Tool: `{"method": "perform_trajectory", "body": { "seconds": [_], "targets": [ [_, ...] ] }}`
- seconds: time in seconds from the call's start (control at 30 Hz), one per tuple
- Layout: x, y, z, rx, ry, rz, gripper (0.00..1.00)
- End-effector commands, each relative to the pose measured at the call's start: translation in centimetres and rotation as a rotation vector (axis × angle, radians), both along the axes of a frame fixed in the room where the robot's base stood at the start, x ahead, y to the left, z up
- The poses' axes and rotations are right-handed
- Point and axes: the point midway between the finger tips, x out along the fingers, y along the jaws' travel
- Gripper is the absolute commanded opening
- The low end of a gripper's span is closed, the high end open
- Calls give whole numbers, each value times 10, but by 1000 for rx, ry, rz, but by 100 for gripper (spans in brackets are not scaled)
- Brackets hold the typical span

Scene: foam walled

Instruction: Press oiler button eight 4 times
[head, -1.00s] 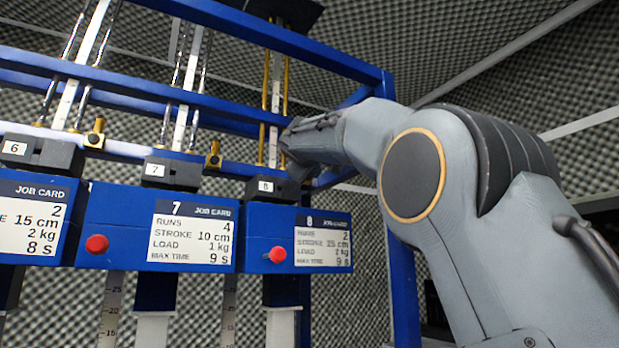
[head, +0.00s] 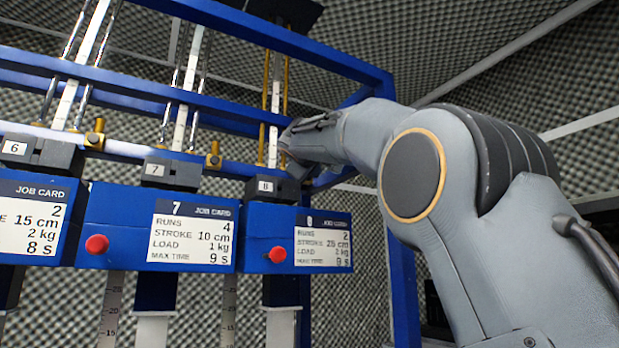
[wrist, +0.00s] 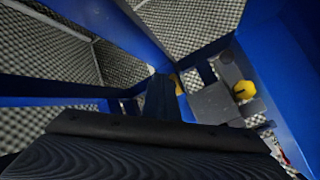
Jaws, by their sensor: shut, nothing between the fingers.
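Station 8 has a black block with a white label 8 (head: 265,186) above a blue box with a red button (head: 277,254). Brass oiler fittings stand on the blue rail beside stations 6 (head: 95,134) and 7 (head: 213,156). The matching fitting at station 8 is not visible in the head view, where my gripper (head: 292,150) covers that spot. In the wrist view my gripper (wrist: 162,98) is shut and empty. A yellow knob (wrist: 243,90) lies to its right and a smaller yellow piece (wrist: 177,84) is close to its tip. I cannot tell whether they touch.
Blue frame beams (head: 200,98) cross above the stations, and a blue post (head: 403,285) stands at the right. Job cards for station 7 (head: 193,232) and station 8 (head: 322,243) are on the boxes. Foam walls (head: 350,45) are behind.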

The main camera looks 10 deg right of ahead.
Motion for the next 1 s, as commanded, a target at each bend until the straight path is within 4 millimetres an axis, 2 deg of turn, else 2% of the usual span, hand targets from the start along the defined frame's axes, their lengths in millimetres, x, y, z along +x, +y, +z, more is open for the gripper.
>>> {"method": "perform_trajectory", "body": {
  "seconds": [0.33,1.0],
  "targets": [
    [8,3,0,0,0,0,0],
    [11,4,0,0,0,0,0]
  ]
}}
